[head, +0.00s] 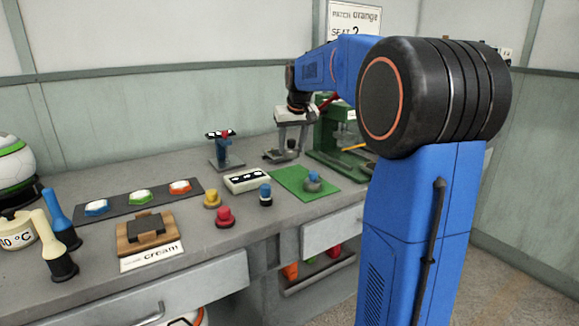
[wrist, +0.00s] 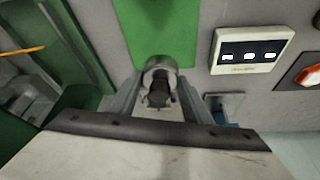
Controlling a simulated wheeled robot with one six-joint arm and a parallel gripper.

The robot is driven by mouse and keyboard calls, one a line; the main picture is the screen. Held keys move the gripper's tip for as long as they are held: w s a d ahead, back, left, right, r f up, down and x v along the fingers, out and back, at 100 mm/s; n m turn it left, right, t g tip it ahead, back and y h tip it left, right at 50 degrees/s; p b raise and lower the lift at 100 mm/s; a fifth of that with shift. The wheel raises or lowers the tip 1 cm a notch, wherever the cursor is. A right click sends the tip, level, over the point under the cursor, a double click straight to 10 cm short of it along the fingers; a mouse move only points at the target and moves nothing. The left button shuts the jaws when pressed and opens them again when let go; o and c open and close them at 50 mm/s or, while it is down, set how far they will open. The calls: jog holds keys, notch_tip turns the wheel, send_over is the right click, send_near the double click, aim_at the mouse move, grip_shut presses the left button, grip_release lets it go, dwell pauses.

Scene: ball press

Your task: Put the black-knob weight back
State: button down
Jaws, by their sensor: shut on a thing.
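My gripper (head: 292,144) is above the back of the bench, beside the green press, with its fingers pointing down. In the wrist view my gripper (wrist: 160,98) is shut on the black-knob weight (wrist: 157,63), a grey metal piece with a dark knob between the fingertips. In the head view the weight is small and dark between the fingers, and I cannot tell its details. A dark grey base (head: 279,156) shows under the gripper. Whether the weight touches anything below is hidden.
The green press (head: 328,142) stands close on the right. A green mat (head: 291,180) carries a grey piece with a blue top (head: 312,183). A white three-window box (head: 246,181) and a blue stand (head: 225,150) are left. Knobbed pieces, including a red one (head: 225,217), stand in front.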

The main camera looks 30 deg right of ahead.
jog(key=shift+f, duration=3.35)
jog(key=shift+f, duration=0.1)
jog(key=c, duration=0.9)
grip_release()
jog(key=shift+c, duration=0.2)
jog(key=v, duration=1.2)
jog(key=s+a+f+n, duration=0.1)
jog(key=s+a+f, duration=0.4)
jog(key=s, duration=0.6)
jog(key=s+a+f, duration=0.6)
jog(key=s+f, duration=0.2)
jog(key=s, duration=0.4)
jog(key=s+a+f+n+y, duration=0.1)
jog(key=s+a+f, duration=0.5)
jog(key=s, duration=0.6)
jog(key=shift+s+a+f+n+t, duration=0.25)
jog(key=shift+f+n+t, duration=0.05)
jog(key=shift+f, duration=0.1)
